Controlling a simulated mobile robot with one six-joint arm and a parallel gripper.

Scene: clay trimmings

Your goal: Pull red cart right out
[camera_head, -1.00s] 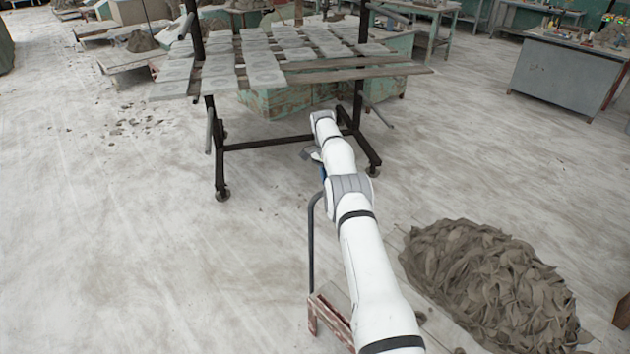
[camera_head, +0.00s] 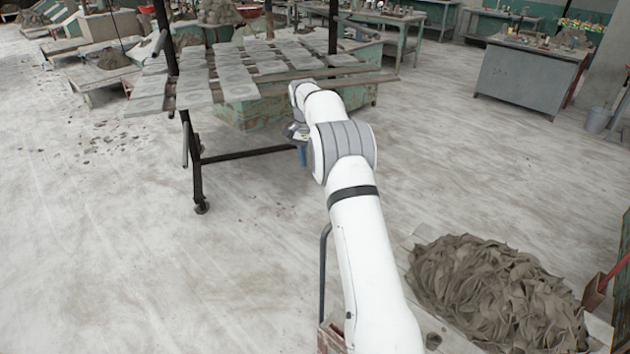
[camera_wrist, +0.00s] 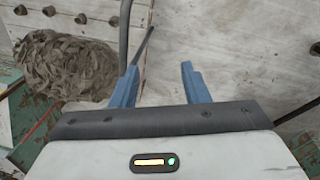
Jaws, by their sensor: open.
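The red cart (camera_head: 328,341) shows only as a small reddish piece at the bottom of the head view. My arm hides most of it. A dark, thin upright handle (camera_head: 323,270) rises from it, left of my arm. In the wrist view a dark curved bar (camera_wrist: 124,35) stands beyond the left finger; it looks like this handle. My gripper (camera_wrist: 160,70) is open and empty, with two blue fingers apart. In the head view one blue finger (camera_head: 303,157) shows below the wrist, pointing down, beyond and above the handle.
A clay trimmings heap (camera_head: 490,285) lies right of my arm and also shows in the wrist view (camera_wrist: 65,65). A rack with slabs (camera_head: 235,85) stands ahead. A red-handled tool or cart part (camera_head: 600,287) is at the right edge. The floor at left is open.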

